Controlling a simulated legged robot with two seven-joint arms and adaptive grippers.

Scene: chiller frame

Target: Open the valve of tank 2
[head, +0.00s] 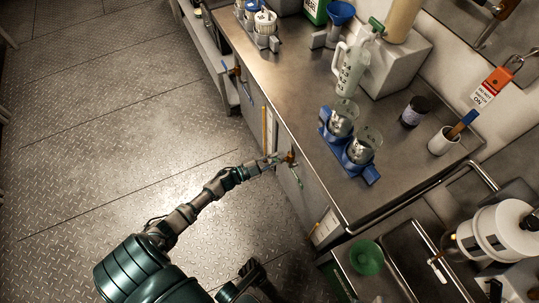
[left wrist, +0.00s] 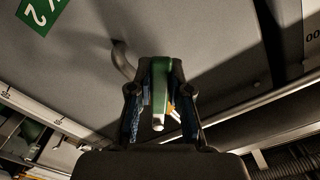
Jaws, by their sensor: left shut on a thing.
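The front of the steel cabinet carries a valve (head: 290,157) with a brass-orange body and a green handle (head: 297,178). In the left wrist view the green handle (left wrist: 160,82) stands between the fingers of my left gripper (left wrist: 160,100), which is shut on it. A green tag (left wrist: 41,12) with a white "2" is on the panel at the top left. In the head view my left gripper (head: 272,162) reaches the valve from the left. The fingers hide part of the valve.
A blue-handled valve (head: 232,70) sits farther along the cabinet front. The counter (head: 285,75) holds a blue rack with glass vessels (head: 347,145), a jug (head: 351,70) and a dark jar (head: 415,111). A sink (head: 412,262) is at the lower right. The metal floor (head: 110,130) is clear.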

